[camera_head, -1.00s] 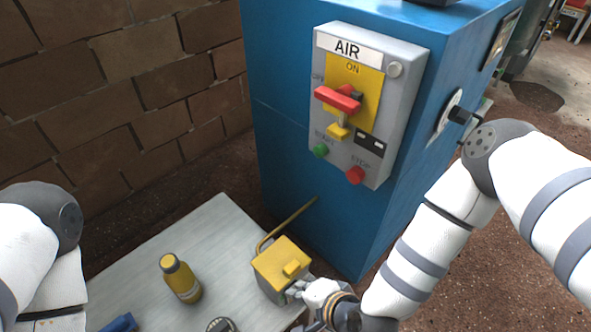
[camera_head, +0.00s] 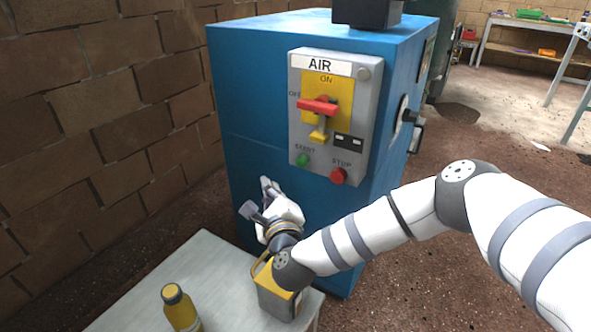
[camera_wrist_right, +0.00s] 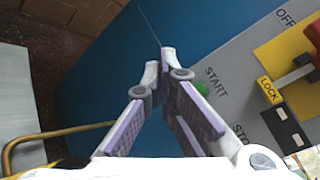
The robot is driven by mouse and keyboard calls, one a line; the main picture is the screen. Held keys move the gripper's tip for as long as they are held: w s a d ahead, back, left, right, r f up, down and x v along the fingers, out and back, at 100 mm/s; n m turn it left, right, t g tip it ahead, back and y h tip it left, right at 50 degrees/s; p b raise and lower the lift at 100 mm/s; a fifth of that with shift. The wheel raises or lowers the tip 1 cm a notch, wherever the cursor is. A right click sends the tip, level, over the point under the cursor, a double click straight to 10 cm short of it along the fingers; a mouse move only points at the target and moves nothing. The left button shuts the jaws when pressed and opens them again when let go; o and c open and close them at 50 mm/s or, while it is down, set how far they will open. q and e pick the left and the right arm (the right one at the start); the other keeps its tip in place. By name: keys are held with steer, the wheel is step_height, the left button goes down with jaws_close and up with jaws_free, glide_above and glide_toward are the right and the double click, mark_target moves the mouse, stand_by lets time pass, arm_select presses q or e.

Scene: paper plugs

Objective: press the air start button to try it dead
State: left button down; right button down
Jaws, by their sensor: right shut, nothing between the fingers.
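The AIR panel (camera_head: 357,150) is a grey box on the blue cabinet (camera_head: 240,110). Its green START button (camera_head: 303,159) is at the lower left; it also shows in the right wrist view (camera_wrist_right: 202,89), partly behind a finger. The red STOP button (camera_head: 338,176) is to its right. The red handle (camera_head: 318,105) lies across toward OFF, with a yellow piece (camera_head: 318,137) below it. My right gripper (camera_head: 266,182) is shut and empty, pointing up, left of and below START, apart from it in the head view. In the wrist view its fingertips (camera_wrist_right: 160,60) meet.
A grey table (camera_head: 200,262) stands below, with a yellow bottle (camera_head: 180,308) and a yellow-topped box (camera_head: 276,296) under my right wrist. A brick wall (camera_head: 80,90) stands at left. Open floor (camera_head: 480,230) lies to the right.

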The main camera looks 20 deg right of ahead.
mark_target(302, 162)
arm_select(q)
steer(key=shift+d, duration=0.1)
